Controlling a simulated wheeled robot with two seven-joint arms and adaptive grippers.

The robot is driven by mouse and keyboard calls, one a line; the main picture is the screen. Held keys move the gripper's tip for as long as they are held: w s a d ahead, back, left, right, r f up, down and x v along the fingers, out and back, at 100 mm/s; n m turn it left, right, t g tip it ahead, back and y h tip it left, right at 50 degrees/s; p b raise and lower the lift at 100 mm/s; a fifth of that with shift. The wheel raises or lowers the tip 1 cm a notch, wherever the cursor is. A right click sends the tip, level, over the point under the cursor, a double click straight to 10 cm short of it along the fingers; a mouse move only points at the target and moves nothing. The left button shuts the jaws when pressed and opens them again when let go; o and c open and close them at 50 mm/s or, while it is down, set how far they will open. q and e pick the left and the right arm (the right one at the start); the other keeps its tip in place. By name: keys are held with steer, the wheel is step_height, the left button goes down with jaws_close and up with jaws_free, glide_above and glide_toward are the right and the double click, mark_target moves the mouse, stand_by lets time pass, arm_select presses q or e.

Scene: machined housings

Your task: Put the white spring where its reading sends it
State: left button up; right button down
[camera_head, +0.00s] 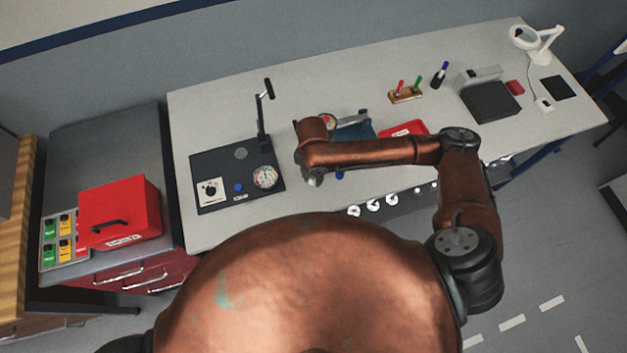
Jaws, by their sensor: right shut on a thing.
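My right gripper (315,179) points down over the front part of the bench, just right of the black test board (215,160). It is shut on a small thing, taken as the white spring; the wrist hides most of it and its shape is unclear. The board carries a round dial (265,177), a black knob on a white plate (209,190), a blue button (238,188), a grey disc (241,153) and a tall black post (262,115). The dial's reading is too small to make out. My left gripper is not in view.
A blue tray (362,131) and a red tray (415,127) lie behind my forearm. A pen rack (405,95), grey device (489,101) and lamp (541,46) stand farther right.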

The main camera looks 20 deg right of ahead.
mark_target(314, 181)
steer(key=shift+w+d+f, duration=0.1)
steer(key=shift+f, duration=1.55)
steer(key=shift+f, duration=0.15)
steer(key=c, duration=1.7)
jaws_free()
step_height(314, 181, up, 12)
steer(key=shift+r+p, duration=0.2)
steer(key=shift+p, duration=0.15)
